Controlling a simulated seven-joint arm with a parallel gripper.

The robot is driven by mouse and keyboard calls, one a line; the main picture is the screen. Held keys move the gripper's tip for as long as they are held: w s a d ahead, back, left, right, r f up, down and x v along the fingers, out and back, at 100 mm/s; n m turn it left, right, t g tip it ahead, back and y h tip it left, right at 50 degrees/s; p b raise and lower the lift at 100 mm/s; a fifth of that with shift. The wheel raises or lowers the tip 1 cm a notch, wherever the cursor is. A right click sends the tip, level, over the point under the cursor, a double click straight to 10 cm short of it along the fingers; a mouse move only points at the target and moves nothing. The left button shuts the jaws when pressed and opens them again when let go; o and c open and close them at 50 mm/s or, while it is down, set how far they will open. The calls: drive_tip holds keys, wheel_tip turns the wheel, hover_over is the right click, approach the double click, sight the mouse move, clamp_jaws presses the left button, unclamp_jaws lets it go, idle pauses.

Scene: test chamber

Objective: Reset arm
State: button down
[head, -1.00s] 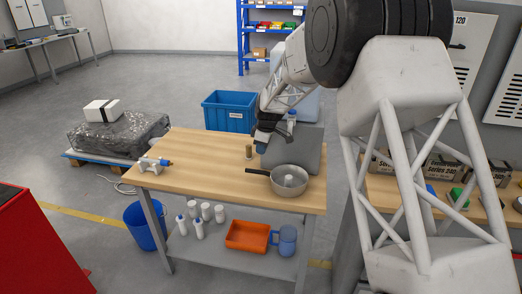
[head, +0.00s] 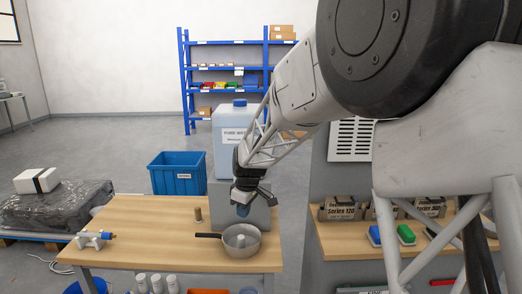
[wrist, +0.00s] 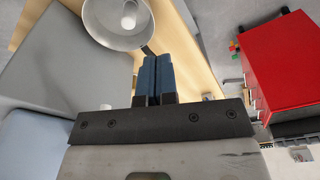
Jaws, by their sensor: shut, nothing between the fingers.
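My gripper (head: 242,205) is above the back right of the wooden table in the head view, over the far side of the metal pan. In the wrist view my gripper (wrist: 158,58) shows its two blue fingers side by side, shut and empty. The pan (head: 243,250) stands on the table (head: 130,250) with its dark handle to the left and a pale cylinder (head: 241,241) inside. The pan also shows in the wrist view (wrist: 97,22), apart from the fingers.
A grey box (head: 255,212) stands behind the pan, with a large labelled container (head: 228,155) behind it. A small brown cylinder (head: 198,214) and a white fitting (head: 90,239) are on the table. A blue bin (head: 177,175) is behind. Battery-like boxes (head: 338,210) stand at right.

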drive_tip(key=s+d+r+m+t, duration=0.1)
drive_tip(key=s+d+r+m, duration=0.3)
drive_tip(key=s+d, duration=0.5)
drive_tip(key=s+d+r+m, duration=0.3)
drive_tip(key=s+d+r, duration=0.35)
drive_tip(key=s, duration=0.45)
drive_tip(key=s+d+f+m, duration=0.1)
drive_tip(key=s+d+m, duration=0.2)
drive_tip(key=s, duration=0.8)
drive_tip(key=s+d+m+t+h, duration=0.1)
drive_tip(key=s+d+m, duration=0.2)
drive_tip(key=s, duration=0.9)
drive_tip(key=d, duration=0.2)
drive_tip(key=shift+d+f, duration=0.4)
